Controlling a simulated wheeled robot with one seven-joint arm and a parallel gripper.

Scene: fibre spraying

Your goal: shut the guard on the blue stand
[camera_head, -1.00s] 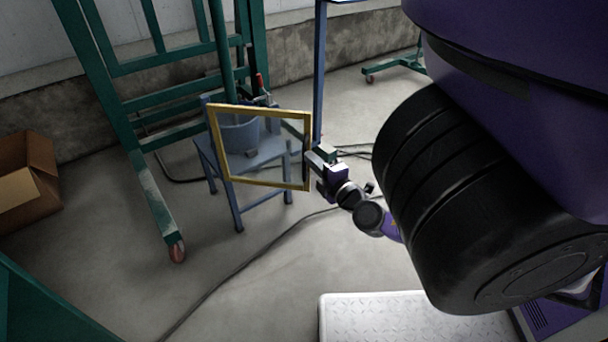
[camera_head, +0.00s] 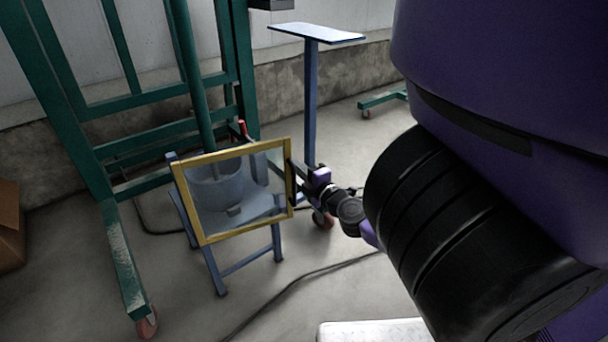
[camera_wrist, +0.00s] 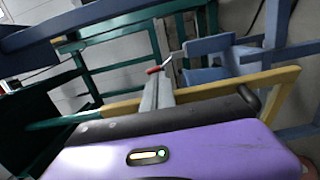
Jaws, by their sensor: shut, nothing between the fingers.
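The guard is a clear panel in a yellow frame (camera_head: 247,233), on the near side of the blue stand (camera_head: 246,262). It leans with a gap between it and the grey-blue bucket (camera_head: 219,184) on the stand. My gripper (camera_head: 297,172) is shut and empty at the guard's right edge. Contact cannot be told for certain. In the wrist view the yellow frame (camera_wrist: 240,84) passes just beyond my gripper (camera_wrist: 157,90), whose grey fingers are together. Part of the stand (camera_wrist: 222,66) shows behind; its far side is hidden.
A green steel frame on castors (camera_head: 122,250) stands left of and behind the stand. A blue post with a flat top (camera_head: 311,100) stands behind my gripper. A cable (camera_head: 300,285) crosses the floor. A cardboard box (camera_head: 10,225) is at the left edge.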

